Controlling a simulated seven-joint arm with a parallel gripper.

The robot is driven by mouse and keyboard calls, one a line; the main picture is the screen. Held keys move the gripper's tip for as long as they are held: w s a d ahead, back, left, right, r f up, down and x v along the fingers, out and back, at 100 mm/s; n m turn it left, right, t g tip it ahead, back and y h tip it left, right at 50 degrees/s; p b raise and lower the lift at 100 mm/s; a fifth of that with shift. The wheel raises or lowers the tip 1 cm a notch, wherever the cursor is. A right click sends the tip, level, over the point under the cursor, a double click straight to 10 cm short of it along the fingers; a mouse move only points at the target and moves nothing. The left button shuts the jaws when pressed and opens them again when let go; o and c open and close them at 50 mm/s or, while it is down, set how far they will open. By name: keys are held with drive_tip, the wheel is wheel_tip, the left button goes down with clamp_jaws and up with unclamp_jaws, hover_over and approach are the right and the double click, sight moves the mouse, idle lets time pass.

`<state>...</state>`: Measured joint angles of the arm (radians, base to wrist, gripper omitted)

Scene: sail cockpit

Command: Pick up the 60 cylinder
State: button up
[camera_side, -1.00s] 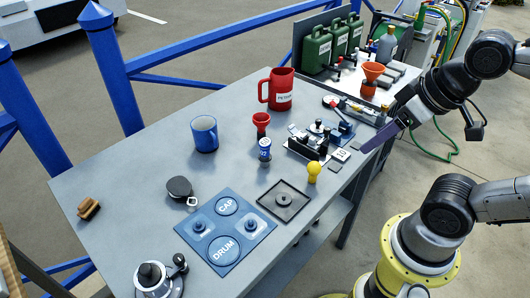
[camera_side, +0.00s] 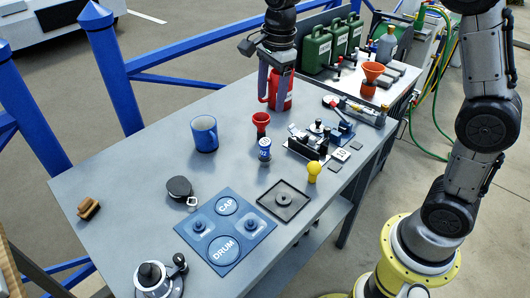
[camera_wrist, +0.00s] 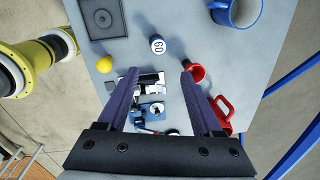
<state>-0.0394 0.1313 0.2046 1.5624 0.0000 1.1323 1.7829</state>
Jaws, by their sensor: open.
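The 60 cylinder (camera_side: 265,150) is a small blue can standing upright on the grey table. In the wrist view its white top (camera_wrist: 157,44) shows the number 60, beyond my fingertips. My gripper (camera_side: 272,98) points down, high over the table's far side, in front of the red jug in the side view. Its two purple fingers (camera_wrist: 160,70) are apart with nothing held between them.
A red funnel (camera_side: 260,122) stands close behind the cylinder, with a blue mug (camera_side: 204,134) to the left. A metal fixture (camera_side: 308,142) and a yellow knob (camera_side: 314,168) are to the right. A red jug (camera_side: 286,101) is behind. A black tray (camera_side: 299,205) lies nearer the front.

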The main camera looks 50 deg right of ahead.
drive_tip(key=g, duration=0.1)
approach(265, 153)
drive_tip(key=f, duration=0.3)
drive_tip(key=w+d+f, duration=0.1)
drive_tip(key=f, duration=0.1)
drive_tip(key=shift+f, duration=3.25)
clamp_jaws()
